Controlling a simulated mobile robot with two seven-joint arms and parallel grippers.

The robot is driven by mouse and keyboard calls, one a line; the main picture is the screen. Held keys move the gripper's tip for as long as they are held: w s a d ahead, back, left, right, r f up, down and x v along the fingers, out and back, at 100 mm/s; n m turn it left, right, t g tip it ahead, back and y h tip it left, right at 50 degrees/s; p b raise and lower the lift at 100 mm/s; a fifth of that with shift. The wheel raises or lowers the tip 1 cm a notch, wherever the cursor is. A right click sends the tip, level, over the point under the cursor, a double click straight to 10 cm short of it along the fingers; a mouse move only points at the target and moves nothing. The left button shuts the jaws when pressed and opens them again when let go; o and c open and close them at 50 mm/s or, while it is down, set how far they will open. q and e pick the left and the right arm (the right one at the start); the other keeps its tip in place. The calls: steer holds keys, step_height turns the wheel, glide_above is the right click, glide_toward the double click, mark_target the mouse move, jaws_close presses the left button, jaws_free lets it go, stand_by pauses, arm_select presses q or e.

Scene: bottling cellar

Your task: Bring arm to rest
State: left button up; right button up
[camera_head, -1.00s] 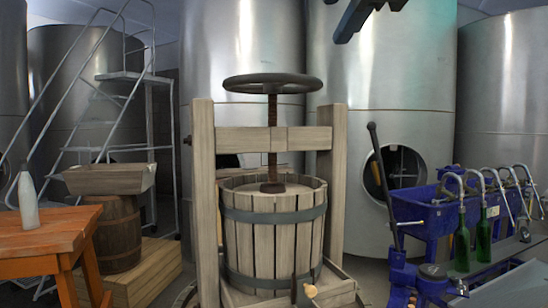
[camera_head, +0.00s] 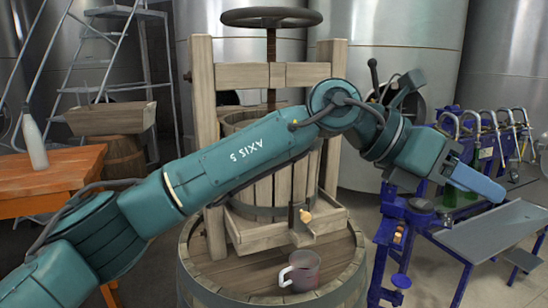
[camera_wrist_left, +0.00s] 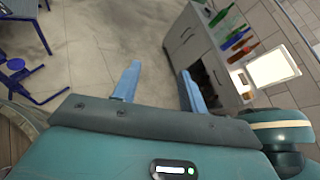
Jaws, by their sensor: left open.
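My left arm reaches across the head view from the lower left, past the front of the wooden press. Its teal gripper (camera_head: 465,188) hangs in the air at the right, near the blue bottling stand in the picture. In the left wrist view the two light-blue fingers of the gripper (camera_wrist_left: 160,90) stand apart with nothing between them. Bare floor shows beyond them. My right gripper is not in view.
A blue bottling stand (camera_head: 400,208) is at right. An orange table (camera_head: 60,172) holds a pale bottle (camera_head: 34,145). A grey cabinet (camera_wrist_left: 200,50) shows in the wrist view.

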arm_select(q)
steer(key=w+a+f+n+t+h+p, duration=0.15)
steer(key=w+a+n+t+h, duration=0.3)
steer(key=n, duration=0.45)
steer(key=w+a+f+n+t+h, duration=0.1)
steer(key=a+f+n+t+h, duration=0.2)
steer(key=a+n+h, duration=0.5)
steer(key=w+a+f+n+t+y+p, duration=0.1)
steer(key=w+a+f+n+t+y, duration=0.1)
steer(key=a+f+n+t+y, duration=0.7)
steer(key=w+f+n+t+y, duration=0.3)
steer(key=f+n, duration=0.4)
steer(key=n, duration=0.6)
steer(key=s+a+f+n+g+y+p, duration=0.1)
steer(key=s+a+f+n+g+y, duration=0.2)
steer(key=s+a+f+n+y, duration=0.2)
steer(key=s+a+f+n+g+y, duration=0.3)
steer(key=s+a+f+n+y, duration=0.2)
steer(key=s+a+f, duration=0.6)
steer(key=s+f+n, duration=0.1)
steer(key=s+f, duration=0.4)
steer(key=f, duration=0.4)
steer(key=shift+a+p, duration=0.3)
steer(key=shift+p, duration=0.05)
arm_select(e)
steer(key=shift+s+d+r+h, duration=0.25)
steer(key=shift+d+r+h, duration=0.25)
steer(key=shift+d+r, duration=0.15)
